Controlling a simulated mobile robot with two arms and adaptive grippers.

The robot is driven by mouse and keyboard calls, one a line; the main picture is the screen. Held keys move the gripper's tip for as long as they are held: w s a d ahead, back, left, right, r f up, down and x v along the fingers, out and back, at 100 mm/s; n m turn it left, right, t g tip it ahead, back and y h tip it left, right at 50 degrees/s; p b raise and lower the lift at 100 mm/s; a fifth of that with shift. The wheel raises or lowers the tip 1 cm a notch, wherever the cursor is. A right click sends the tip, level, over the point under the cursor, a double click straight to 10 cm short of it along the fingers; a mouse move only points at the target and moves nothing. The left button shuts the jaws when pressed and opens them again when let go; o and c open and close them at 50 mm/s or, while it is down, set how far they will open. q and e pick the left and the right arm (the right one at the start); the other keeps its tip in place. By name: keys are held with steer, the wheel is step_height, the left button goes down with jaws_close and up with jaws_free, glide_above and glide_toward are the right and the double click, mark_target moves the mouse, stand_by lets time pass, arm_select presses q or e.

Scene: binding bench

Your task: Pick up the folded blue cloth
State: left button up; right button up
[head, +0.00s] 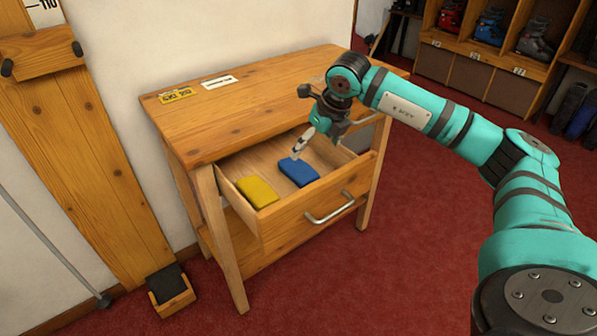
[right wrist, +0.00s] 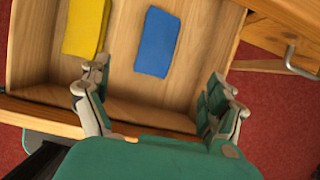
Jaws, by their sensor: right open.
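The folded blue cloth (head: 299,172) lies flat in the open drawer of the wooden bench, to the right of a yellow cloth. In the right wrist view the blue cloth (right wrist: 158,42) lies beyond the fingertips, roughly between them sideways. My right gripper (head: 297,155) is over the drawer, above the far edge of the blue cloth. In the right wrist view my right gripper (right wrist: 165,85) is open, with its two fingers apart and nothing between them. My left gripper is not in view.
A folded yellow cloth (head: 256,192) lies in the drawer's left part. The drawer (head: 300,222) stands out with a metal handle (head: 330,207). The wooden bench top (head: 240,115) overhangs behind it. Shelves with boots (head: 490,30) stand at the back right. Red carpet covers the floor.

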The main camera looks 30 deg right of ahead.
glide_above(300, 168)
steer(key=s, duration=0.3)
steer(key=f, duration=0.5)
steer(key=shift+w+d+f, duration=0.15)
steer(key=shift+d+f, duration=0.1)
steer(key=shift+f, duration=0.05)
steer(key=x, duration=0.4)
steer(key=shift+w+a+f+b, duration=0.1)
steer(key=shift+w+a+b, duration=0.15)
steer(key=shift+b, duration=0.15)
steer(key=shift+w+f, duration=0.15)
steer(key=shift+f, duration=0.15)
steer(key=c, duration=1.2)
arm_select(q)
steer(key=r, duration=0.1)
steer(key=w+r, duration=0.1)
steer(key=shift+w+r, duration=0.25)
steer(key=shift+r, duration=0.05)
arm_select(e)
steer(key=shift+r, duration=0.1)
